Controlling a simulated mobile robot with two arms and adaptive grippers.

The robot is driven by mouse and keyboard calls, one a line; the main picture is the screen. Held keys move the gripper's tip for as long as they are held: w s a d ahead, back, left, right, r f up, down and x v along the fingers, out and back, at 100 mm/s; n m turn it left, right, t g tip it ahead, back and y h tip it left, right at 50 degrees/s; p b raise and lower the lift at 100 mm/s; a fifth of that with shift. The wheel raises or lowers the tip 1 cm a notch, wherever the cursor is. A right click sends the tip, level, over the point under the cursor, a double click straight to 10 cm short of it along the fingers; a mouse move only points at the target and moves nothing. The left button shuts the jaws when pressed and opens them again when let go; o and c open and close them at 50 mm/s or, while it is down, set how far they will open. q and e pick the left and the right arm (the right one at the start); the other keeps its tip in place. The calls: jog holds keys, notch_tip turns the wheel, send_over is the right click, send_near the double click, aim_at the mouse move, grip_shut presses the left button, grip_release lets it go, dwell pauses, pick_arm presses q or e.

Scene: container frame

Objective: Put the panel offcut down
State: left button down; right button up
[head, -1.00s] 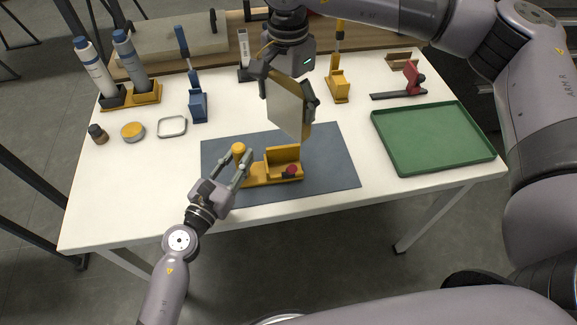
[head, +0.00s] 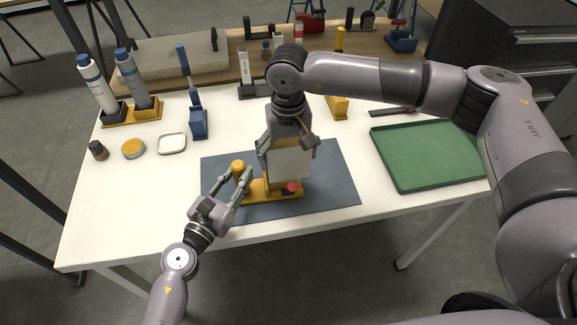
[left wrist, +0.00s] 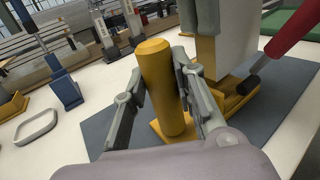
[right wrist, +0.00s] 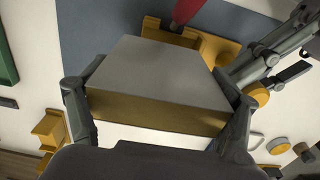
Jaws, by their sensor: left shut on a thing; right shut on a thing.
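The panel offcut (head: 290,163) is a thick board with a pale grey face and yellowish edges. My right gripper (head: 288,147) is shut on it by two opposite edges and holds it upright over the yellow fixture (head: 256,193). In the right wrist view the panel (right wrist: 158,75) sits between both fingers. The panel hides the fixture's back wall in the head view; I cannot tell whether its lower edge touches the fixture. My left gripper (head: 241,178) is shut on the fixture's round yellow post (left wrist: 165,85), at the fixture's left end.
The fixture, with a red-knobbed lever (head: 292,187), stands on a dark grey mat (head: 335,172). An empty green tray (head: 425,155) lies right. Bottles (head: 97,87), a blue-handled tool stand (head: 198,122) and a small dish (head: 172,144) stand left.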

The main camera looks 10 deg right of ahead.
aim_at(289, 166)
jog(key=shift+f, duration=1.95)
jog(key=shift+f, duration=0.1)
jog(key=o, duration=1.2)
jog(key=shift+c, duration=0.2)
notch_tip(289, 166, up, 12)
jog(key=shift+r, duration=0.1)
pick_arm(q)
jog(key=c, duration=1.2)
grip_release()
